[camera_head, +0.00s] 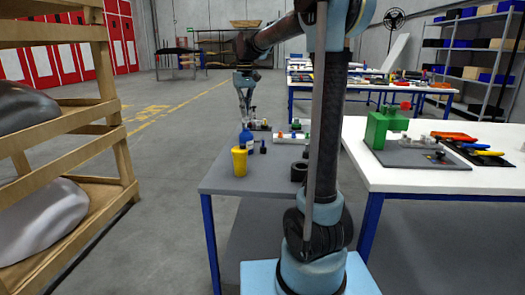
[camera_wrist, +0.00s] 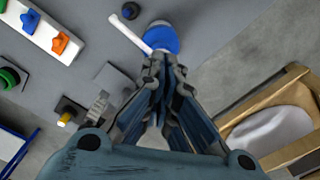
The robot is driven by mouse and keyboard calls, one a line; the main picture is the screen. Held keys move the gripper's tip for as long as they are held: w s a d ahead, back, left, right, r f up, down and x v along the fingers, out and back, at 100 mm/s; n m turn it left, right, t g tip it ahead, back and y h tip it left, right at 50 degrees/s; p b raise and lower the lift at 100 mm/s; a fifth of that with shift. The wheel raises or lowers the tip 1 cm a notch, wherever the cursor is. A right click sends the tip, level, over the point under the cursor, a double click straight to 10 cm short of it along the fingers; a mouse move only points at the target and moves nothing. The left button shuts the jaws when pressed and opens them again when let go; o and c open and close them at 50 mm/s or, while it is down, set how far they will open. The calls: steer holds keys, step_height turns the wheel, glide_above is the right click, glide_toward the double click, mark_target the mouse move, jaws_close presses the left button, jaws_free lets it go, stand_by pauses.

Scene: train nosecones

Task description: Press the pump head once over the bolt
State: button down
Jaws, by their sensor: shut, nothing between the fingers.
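My gripper (camera_head: 245,119) is shut and empty, pointing down above the bottle. It also shows in the wrist view (camera_wrist: 163,67), where the fingertips overlap the bottle's near edge and hide part of the pump head. I cannot tell whether they touch it. A grey ridged piece (camera_wrist: 97,108), possibly the bolt, lies beside a flat grey plate (camera_wrist: 115,78).
A white strip with coloured knobs (camera_wrist: 45,30) and a black block with a yellow end (camera_wrist: 68,112) lie left in the wrist view. A wooden rack (camera_head: 110,105) stands left of the table.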

step_height(320, 180, up, 6)
stand_by(0.9)
